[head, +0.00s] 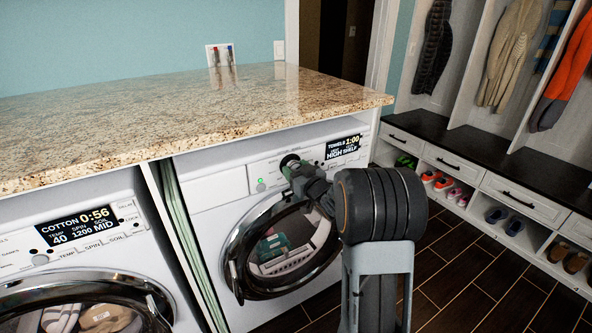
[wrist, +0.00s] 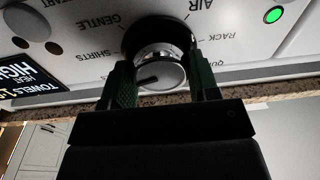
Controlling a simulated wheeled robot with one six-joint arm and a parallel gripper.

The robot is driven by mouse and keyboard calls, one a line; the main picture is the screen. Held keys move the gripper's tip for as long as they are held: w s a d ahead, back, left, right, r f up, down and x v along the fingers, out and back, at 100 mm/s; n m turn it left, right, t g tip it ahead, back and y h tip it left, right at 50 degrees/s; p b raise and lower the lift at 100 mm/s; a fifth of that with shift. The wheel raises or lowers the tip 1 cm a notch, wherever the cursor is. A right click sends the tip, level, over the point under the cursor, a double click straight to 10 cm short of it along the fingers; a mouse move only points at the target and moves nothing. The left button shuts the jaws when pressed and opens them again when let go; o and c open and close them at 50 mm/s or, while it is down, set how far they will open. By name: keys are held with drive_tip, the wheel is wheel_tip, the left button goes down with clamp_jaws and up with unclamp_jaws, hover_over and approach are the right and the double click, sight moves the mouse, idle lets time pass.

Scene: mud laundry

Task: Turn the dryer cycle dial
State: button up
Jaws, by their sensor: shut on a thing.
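The dryer (head: 215,187) is the white machine on the right under the counter in the head view. In the head view my gripper (head: 291,164) covers most of the dial.
A washer (head: 90,262) with a display reading COTTON 0:56 stands at the left. The speckled stone counter (head: 180,105) overhangs close above the dryer panel. The dryer's round door (head: 240,240) is below my gripper. A shoe bench (head: 500,170) lines the right; dark floor lies between.

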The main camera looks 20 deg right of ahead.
drive_tip(key=shift+m+h, duration=0.4)
drive_tip(key=shift+m, duration=1.9)
drive_tip(key=shift+p, duration=0.3)
drive_tip(key=o, duration=0.9)
drive_tip(key=shift+s, duration=0.15)
drive_tip(key=s, duration=0.4)
drive_tip(key=s+d, duration=0.1)
drive_tip(key=s, duration=0.4)
drive_tip(key=s+f, duration=0.1)
drive_tip(key=s, duration=0.3)
drive_tip(key=shift+s+d, duration=0.2)
drive_tip(key=shift+d, duration=0.15)
drive_tip(key=shift+f, duration=0.1)
